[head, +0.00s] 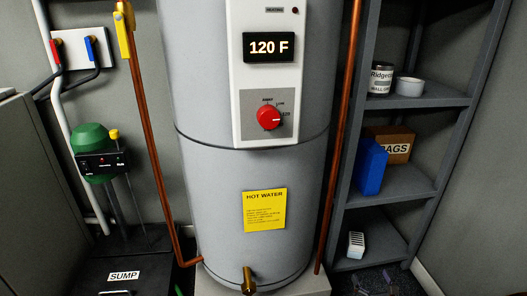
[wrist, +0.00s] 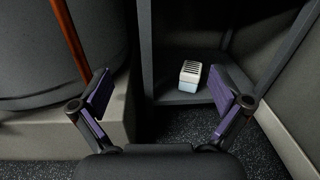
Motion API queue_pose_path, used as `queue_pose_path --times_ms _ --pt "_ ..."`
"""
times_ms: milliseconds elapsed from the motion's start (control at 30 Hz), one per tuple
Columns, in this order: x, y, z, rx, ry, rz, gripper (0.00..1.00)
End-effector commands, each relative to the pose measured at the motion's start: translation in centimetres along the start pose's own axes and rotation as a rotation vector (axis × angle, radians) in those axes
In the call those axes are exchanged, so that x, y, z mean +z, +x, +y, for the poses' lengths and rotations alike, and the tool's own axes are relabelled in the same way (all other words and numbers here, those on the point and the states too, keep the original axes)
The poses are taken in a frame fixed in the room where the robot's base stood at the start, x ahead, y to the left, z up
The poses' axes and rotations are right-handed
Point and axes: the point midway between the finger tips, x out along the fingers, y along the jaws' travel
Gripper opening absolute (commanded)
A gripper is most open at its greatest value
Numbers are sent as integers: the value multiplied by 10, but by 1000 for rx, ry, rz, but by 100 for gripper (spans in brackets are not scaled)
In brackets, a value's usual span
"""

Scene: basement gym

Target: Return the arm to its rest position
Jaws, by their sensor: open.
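My gripper (wrist: 160,98) is open and empty in the wrist view, with its two purple-padded fingers spread wide. Beyond and between the fingers, a small white slotted block (wrist: 190,73) lies on the bottom shelf of the grey shelving unit (wrist: 146,60). The same block (head: 356,245) shows in the head view at the lower right, apart from any gripper.
The grey water heater (head: 222,190) stands in the middle on a pale plinth (wrist: 100,115), with copper pipes (head: 148,130) beside it. A black sump lid (head: 150,272) lies at lower left.

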Motion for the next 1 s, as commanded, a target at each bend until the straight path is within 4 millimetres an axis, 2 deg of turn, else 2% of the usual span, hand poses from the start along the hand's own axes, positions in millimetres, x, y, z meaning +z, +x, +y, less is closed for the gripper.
queue_pose_path --times_ms 33,100,267,400,467,500,700,800,1000 --pt "36 10 12 53 -23 -45 100" --pt "74 19 31 128 -46 -102 100" --pt "159 29 80 312 -109 -228 100" --pt "226 25 126 479 -166 -326 100" --pt "252 20 145 550 -191 -363 100" --pt "269 16 158 599 -209 -388 100" --pt "342 -18 220 844 -305 -493 100" --pt "372 -40 248 966 -358 -536 100" --pt "420 -91 293 1209 -473 -599 100"
